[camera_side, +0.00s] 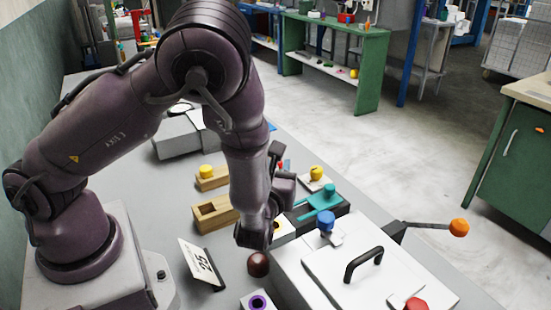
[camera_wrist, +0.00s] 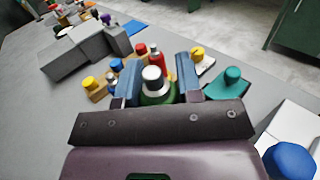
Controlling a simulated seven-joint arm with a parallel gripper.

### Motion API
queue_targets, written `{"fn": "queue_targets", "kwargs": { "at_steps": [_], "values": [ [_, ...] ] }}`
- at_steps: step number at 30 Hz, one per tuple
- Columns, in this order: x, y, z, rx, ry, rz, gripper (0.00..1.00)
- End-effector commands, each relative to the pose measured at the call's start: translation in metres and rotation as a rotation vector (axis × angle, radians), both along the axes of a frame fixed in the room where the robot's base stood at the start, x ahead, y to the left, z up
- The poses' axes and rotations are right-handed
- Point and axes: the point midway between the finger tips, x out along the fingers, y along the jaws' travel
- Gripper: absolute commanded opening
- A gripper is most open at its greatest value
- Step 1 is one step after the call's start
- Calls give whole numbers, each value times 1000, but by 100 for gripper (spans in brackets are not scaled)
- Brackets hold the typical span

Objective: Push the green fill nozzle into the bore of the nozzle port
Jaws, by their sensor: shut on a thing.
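My gripper (camera_wrist: 157,78) is shut on the green fill nozzle (camera_wrist: 156,98), which sits between its two blue fingers in the wrist view. The nozzle has a pale metallic cap and a green body; its lower end is hidden behind the hand. In the side view my arm and hand hide the nozzle and the fingertips.
A teal handle (camera_side: 321,196) and blue knob (camera_side: 326,220) stand close on the right. A white press housing (camera_side: 345,275) with a black handle fills the front right. Wooden blocks (camera_side: 214,214), a sign (camera_side: 202,264) and a dark red dome (camera_side: 258,264) are nearby.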

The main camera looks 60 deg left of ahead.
Motion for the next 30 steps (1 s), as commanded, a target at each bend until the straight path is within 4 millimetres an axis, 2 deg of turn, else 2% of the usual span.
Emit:
{"fn": "queue_targets", "kwargs": {
  "at_steps": [10, 30],
  "values": [
    [0, 0, -24, 1, -2, 2, 0],
    [0, 0, -26, 0, -3, 1, 0]
  ]
}}
